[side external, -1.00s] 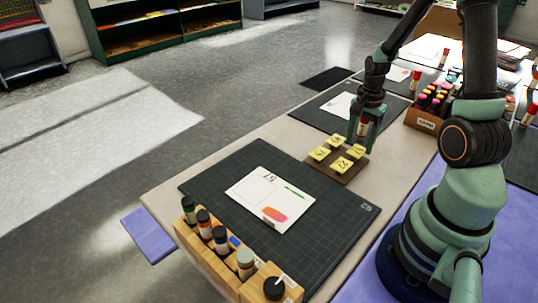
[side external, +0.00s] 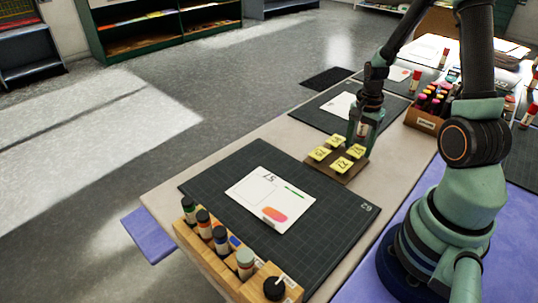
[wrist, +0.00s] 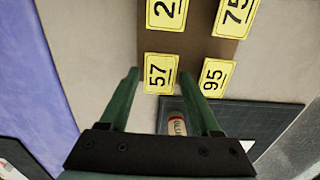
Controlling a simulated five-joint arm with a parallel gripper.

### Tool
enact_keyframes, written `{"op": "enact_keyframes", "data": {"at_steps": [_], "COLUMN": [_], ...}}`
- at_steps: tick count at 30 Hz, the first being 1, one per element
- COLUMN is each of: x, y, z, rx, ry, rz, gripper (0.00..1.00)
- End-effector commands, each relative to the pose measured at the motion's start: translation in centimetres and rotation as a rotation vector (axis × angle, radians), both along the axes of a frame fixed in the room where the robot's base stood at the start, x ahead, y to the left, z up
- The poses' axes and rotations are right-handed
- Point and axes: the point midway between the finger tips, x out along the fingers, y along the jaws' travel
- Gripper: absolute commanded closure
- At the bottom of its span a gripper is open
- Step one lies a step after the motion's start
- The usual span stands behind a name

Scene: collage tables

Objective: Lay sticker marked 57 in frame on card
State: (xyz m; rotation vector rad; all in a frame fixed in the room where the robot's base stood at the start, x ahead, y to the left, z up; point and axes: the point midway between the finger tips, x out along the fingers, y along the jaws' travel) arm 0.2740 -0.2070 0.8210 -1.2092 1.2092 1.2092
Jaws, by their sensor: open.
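The yellow sticker marked 57 (wrist: 160,73) lies on a brown board (side external: 350,176) with other yellow stickers. It also shows in the side view (side external: 357,151), at the board's far right. My gripper (wrist: 160,74) is open, its fingers on either side of this sticker in the wrist view; whether they touch it, I cannot tell. In the side view my gripper (side external: 361,143) is low at the board's far edge. The white card (side external: 258,195) lies on a dark cutting mat (side external: 330,222). It bears a 57, a green line and an orange-red shape; its frame is too small to make out clearly.
Stickers 95 (wrist: 213,77) and 75 (wrist: 234,17) lie near the 57. A glue stick (wrist: 177,124) is beyond my fingers. A wooden rack (side external: 215,262) of bottles edges the mat. A marker box (side external: 424,121) stands at the right.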

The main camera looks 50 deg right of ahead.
Motion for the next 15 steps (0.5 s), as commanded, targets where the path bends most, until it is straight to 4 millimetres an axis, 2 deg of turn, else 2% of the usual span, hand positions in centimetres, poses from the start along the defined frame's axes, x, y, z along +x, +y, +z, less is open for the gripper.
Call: {"op": "enact_keyframes", "data": {"at_steps": [1,4,15], "x": [0.0,0.0,0.05], "y": [0.0,0.0,-0.04], "z": [0.0,0.0,0.56], "rx": [0.0,0.0,-0.001], "ry": [0.0,0.0,-0.002], "rz": [0.0,0.0,0.0], "gripper": [0.4,0.78,0.79]}}
